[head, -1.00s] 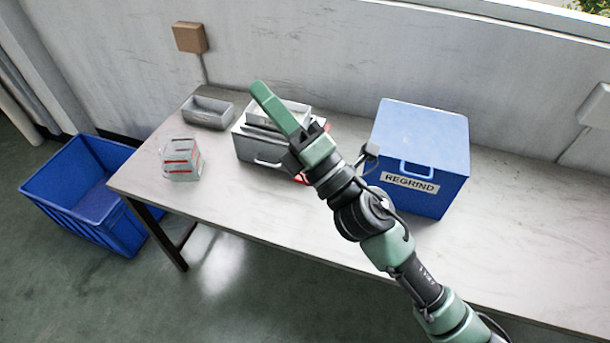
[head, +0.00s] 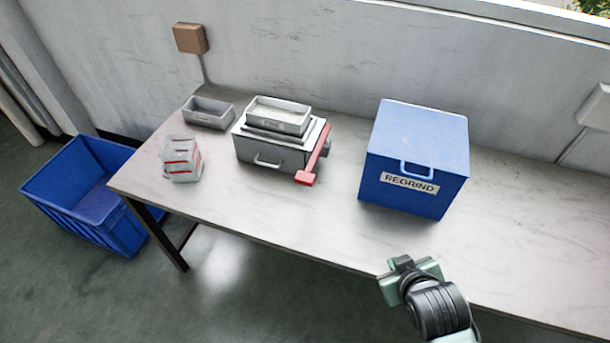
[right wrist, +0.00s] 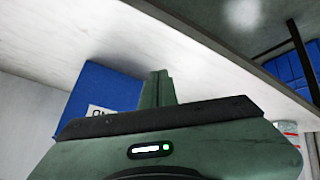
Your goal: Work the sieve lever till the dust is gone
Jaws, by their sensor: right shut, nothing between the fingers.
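The sieve (head: 262,152) is a grey box on the table with a drawer handle on its front and a shallow tray (head: 278,116) on top holding pale material. Whether dust is in it is too small to tell. The red sieve lever (head: 313,160) runs along its right side, its wide end at the front corner. My right gripper (head: 408,278) is over the table's front edge, well right of and in front of the lever, touching nothing. Its fingers show closed together in the right wrist view (right wrist: 160,88). My left gripper is out of view.
A blue REGRIND box (head: 415,155) stands right of the sieve. A small grey tray (head: 208,113) and a clear red-striped container (head: 182,160) are to its left. A blue crate (head: 85,195) sits on the floor at left. The table front is bare.

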